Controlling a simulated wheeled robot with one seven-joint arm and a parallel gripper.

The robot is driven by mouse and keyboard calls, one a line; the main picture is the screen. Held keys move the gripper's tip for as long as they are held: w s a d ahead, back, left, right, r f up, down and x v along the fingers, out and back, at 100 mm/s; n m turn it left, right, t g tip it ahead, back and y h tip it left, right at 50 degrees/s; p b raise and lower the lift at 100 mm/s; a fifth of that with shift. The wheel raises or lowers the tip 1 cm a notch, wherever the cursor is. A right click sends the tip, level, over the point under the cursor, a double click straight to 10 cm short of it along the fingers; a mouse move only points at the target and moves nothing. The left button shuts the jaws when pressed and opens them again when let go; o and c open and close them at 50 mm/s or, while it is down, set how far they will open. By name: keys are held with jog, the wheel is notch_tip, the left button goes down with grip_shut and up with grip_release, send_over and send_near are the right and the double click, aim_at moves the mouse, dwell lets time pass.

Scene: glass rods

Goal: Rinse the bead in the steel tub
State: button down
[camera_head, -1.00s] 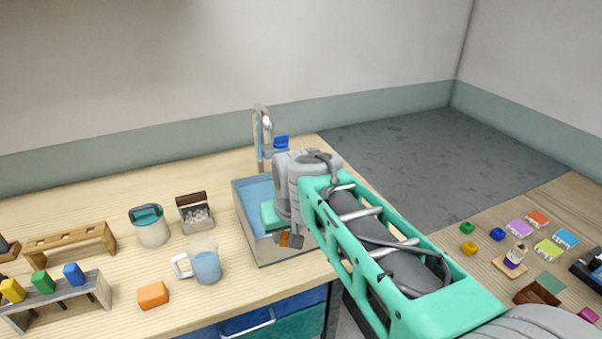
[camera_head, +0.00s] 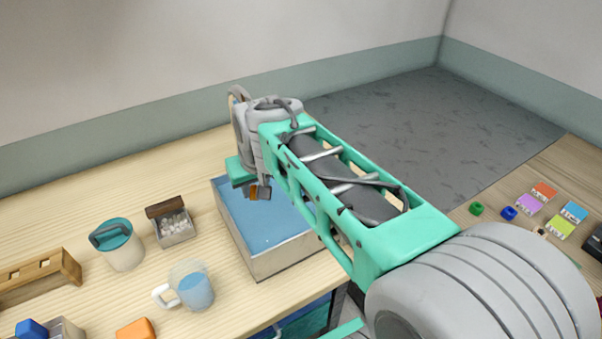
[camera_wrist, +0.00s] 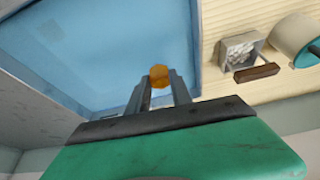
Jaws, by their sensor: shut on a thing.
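The steel tub (camera_head: 285,257) stands on the wooden counter and holds blue water (camera_head: 262,222). It also shows in the wrist view, its water (camera_wrist: 90,55) filling the left and middle. My gripper (camera_head: 259,193) is over the back part of the tub. In the wrist view my gripper (camera_wrist: 158,82) is shut on the amber bead (camera_wrist: 158,75), which sits between the fingertips. The bead appears above the water, but the exact gap is hard to judge. In the head view the bead is mostly hidden by the fingers.
Left of the tub are a small box of pale pebbles (camera_head: 176,226), a teal-lidded canister (camera_head: 122,249) and a glass mug of water (camera_head: 195,291). A wooden rack (camera_head: 40,278) and an orange block (camera_head: 137,329) lie further left.

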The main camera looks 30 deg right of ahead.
jog(key=shift+w, duration=0.1)
notch_tip(320, 180, up, 5)
jog(key=p, duration=0.3)
jog(key=shift+f, duration=0.1)
dwell(0.3)
